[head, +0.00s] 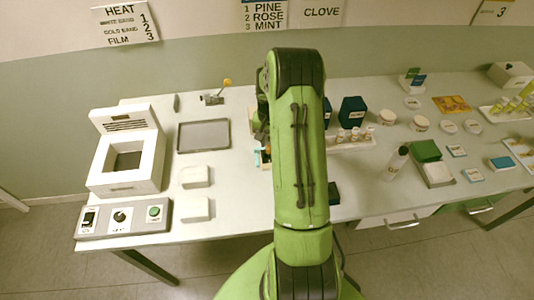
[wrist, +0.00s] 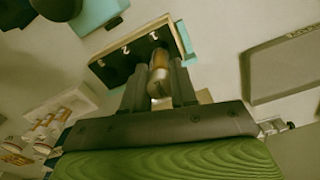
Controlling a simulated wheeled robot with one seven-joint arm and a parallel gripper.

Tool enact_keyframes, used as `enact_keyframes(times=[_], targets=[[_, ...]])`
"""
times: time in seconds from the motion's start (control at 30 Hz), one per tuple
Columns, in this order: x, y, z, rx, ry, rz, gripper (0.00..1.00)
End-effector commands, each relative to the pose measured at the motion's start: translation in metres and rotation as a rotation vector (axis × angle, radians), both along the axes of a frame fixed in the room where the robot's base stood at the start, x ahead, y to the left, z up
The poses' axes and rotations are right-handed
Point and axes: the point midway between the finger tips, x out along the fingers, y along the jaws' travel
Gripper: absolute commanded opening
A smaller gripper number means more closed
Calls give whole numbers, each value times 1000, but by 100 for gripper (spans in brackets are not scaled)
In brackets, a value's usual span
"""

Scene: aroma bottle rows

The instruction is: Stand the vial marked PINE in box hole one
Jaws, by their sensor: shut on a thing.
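In the wrist view my gripper (wrist: 160,88) is shut on a small amber vial (wrist: 160,64) with a pale end, held between the two dark fingers. Its marking cannot be read. Right behind the vial is a tan-edged box (wrist: 98,68) with a dark face and a row of small white marks. The vial's end overlaps the box's edge in this view; I cannot tell whether it is in a hole. In the head view my arm hides the gripper and the vial.
A wall sign (head: 264,14) lists 1 PINE, 2 ROSE, 3 MINT. A rack (head: 352,144) with several small vials stands right of my arm. A grey tray (head: 203,136) and a white heater (head: 128,150) stand to the left. A dark block (head: 352,111) stands behind the rack.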

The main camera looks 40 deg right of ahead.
Motion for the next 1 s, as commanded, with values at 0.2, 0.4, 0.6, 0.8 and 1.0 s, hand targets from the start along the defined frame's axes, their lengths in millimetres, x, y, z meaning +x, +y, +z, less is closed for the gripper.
enact_keyframes(times=[0.2, 0.4, 0.6, 0.8, 1.0], targets=[[0, 1, -34, 2, 1, -1, 0], [1, 0, -43, -2, -3, -2, 0], [0, 0, -48, -2, -3, -2, 0], [0, 0, -47, -1, -2, -2, 52], [0, 0, -47, -1, -2, -2, 52]])
